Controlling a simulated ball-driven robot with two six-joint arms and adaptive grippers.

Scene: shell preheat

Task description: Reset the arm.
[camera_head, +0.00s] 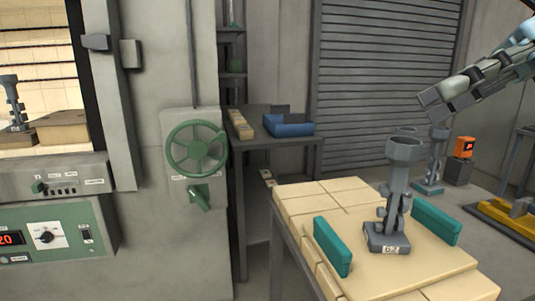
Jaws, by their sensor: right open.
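My right gripper (440,103) shows at the upper right, its arm coming in from the right edge. It is open, with nothing between its fingers, and hangs in the air above and to the right of a grey metal part. That grey part (398,185) stands upright, with a cup-like top and a square labelled base, on a brick-topped table (315,190). Two teal blocks (332,247) (436,221) stand on either side of it, apart from the gripper. My left gripper is not in view.
A furnace opening at the left holds a similar grey part (14,103). A green handwheel (197,148) is on its wall. A blue bin (288,125) sits on a back table. Another grey part (437,155) stands behind. An orange device (464,147) and a yellow frame (505,219) are at right.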

